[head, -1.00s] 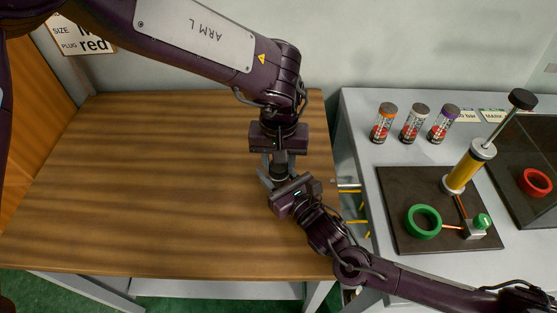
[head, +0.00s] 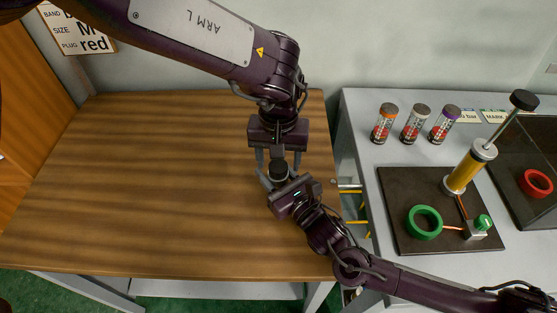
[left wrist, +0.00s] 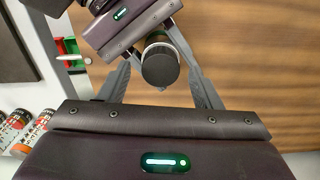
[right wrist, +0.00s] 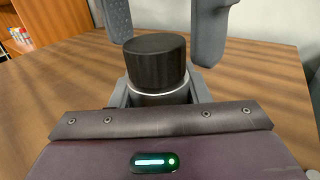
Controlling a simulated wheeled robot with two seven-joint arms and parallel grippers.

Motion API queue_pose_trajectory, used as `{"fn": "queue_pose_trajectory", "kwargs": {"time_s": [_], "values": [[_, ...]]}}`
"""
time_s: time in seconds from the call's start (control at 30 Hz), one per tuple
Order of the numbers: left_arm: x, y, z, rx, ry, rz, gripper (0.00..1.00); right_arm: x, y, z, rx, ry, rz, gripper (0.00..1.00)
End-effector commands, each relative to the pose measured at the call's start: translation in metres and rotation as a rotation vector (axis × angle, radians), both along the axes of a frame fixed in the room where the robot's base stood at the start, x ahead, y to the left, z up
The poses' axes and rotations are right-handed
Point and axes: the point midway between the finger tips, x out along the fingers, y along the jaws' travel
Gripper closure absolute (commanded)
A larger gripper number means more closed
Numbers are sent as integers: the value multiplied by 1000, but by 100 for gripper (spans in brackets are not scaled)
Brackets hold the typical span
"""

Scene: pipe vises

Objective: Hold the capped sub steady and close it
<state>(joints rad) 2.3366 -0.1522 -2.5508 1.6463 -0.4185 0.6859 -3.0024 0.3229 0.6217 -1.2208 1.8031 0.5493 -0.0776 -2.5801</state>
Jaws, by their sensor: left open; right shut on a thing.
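The capped sub is a short dark cylinder with a black ribbed cap (right wrist: 155,62). A thin bright line shows beneath the cap in the right wrist view. My right gripper (head: 277,182) is shut on the sub's body below the cap and holds it upright above the wooden table. My left gripper (head: 278,161) points down from above, open. Its fingers stand apart on either side of the cap (left wrist: 161,66), with gaps visible in the left wrist view. The lower part of the sub is hidden by my right gripper.
The wooden table (head: 150,180) is clear to the left. On the grey bench at right stand several labelled jars (head: 414,124), a yellow hand pump (head: 465,170), a green ring (head: 424,222) and a red ring (head: 536,182). Yellow-handled items sit between table and bench.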

Motion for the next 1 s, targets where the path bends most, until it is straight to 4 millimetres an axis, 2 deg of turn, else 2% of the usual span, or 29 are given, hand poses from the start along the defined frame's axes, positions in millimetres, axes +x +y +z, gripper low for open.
{"fn": "queue_pose_trajectory", "kwargs": {"time_s": [0.1,0.23,0.5,0.57,0.67,0.77,0.87,1.0], "values": [[1,0,18,0,-3,0,42,1,-1,0,-1,-1,-2,100],[0,0,30,1,-1,1,42,1,-1,0,-1,-1,-2,100],[0,0,33,1,0,0,42,1,-1,0,-1,-1,-2,100],[0,0,33,1,0,1,45,1,-1,0,-1,-1,-2,100],[0,0,32,0,-1,27,45,1,-1,0,-1,-1,-3,100],[0,-3,32,-5,-2,121,45,1,-1,0,-1,-1,-3,100],[0,-7,31,-11,-4,296,45,1,-1,0,-1,-1,-3,100],[0,-13,31,-23,-6,627,45,1,-1,0,-1,-1,-3,100]]}}
